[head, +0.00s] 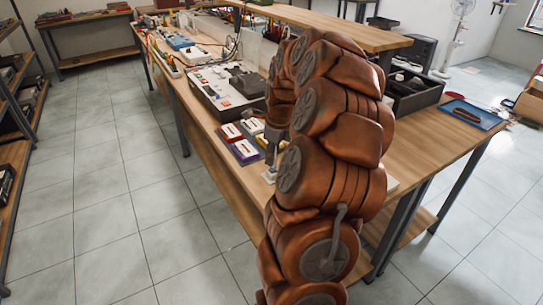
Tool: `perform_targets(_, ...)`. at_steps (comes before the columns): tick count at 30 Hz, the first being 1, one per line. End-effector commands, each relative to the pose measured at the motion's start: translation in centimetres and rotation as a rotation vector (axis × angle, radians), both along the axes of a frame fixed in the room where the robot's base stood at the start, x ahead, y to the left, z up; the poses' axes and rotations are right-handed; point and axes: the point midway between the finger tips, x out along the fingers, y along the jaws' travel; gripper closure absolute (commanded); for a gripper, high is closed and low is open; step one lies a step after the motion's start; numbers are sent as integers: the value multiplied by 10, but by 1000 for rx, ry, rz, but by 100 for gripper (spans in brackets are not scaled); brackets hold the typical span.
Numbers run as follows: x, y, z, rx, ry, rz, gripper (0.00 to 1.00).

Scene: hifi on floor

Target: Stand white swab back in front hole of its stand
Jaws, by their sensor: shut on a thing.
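My gripper (271,158) is at the end of my copper-coloured arm, pointing down over the near part of the wooden workbench, just right of several small coloured boxes. It is shut on a thin thing that I take to be the white swab, though it is too small and too covered by the fingers to make out. A small pale patch (269,177) shows at the bench just below the fingertips. I cannot tell whether it is part of the stand. The stand's holes cannot be seen, and my arm hides much of the bench to the right.
A black crate (412,92) and a blue tray (465,115) are at right. A raised shelf (330,25) runs behind.

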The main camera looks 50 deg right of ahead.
Motion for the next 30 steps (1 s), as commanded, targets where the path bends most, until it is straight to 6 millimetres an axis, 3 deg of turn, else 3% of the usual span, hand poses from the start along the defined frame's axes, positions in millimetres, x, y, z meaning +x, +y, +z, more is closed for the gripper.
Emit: perform_targets(30,-1,1,-8,2,3,0,100)
